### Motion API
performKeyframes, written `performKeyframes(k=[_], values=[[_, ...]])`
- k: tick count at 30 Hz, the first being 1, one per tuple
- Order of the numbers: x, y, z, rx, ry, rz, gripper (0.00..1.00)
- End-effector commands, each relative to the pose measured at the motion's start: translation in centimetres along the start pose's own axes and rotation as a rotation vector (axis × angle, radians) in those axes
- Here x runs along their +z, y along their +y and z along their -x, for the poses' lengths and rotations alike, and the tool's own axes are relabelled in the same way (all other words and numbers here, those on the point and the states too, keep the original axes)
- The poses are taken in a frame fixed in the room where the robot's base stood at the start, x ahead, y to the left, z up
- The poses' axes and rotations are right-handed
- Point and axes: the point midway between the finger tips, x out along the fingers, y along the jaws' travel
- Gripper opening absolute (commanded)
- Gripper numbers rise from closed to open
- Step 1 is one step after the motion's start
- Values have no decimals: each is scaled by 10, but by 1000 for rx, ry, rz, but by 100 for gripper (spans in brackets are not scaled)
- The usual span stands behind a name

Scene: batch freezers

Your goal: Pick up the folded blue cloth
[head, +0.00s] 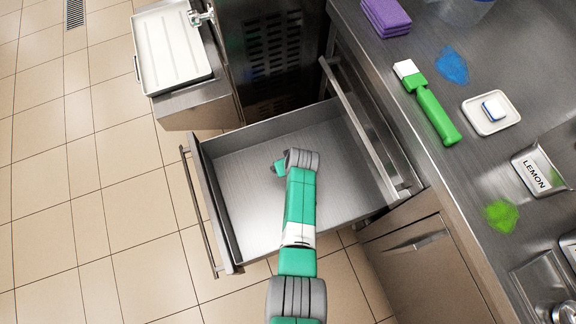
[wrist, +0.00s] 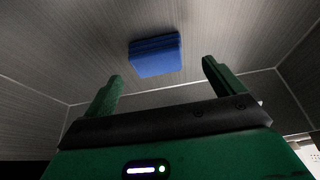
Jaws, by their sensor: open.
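The folded blue cloth (wrist: 154,54) lies flat on a bare metal surface in the wrist view, above the middle. That surface looks like the floor of the open drawer (head: 236,180). My gripper (wrist: 162,72) is open and empty, its two green fingers apart. The cloth shows beyond the fingertips, roughly between them, and looks clear of both. In the head view my arm reaches over the drawer, with a green tip of my gripper (head: 278,167) inside its outline. The cloth does not show there; my arm probably hides it.
The drawer's walls and front handle (head: 197,210) surround my gripper. On the right counter are a purple folded stack (head: 387,16), a green-handled brush (head: 432,106), a white dish (head: 492,114), a LEMON container (head: 537,174) and blue and green smears. A white tray (head: 172,47) is upper left.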

Motion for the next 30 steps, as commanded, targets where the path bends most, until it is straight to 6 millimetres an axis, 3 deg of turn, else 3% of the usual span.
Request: performKeyframes(k=[1, 4, 14, 22, 30], values=[[4, 2, -20, 0, 0, 0, 94], [3, 2, -33, 0, 0, 1, 94], [0, 2, -37, 0, 0, 0, 94], [1, 2, -37, 0, 0, 0, 45], [-2, 2, -31, 0, 1, 0, 45]])
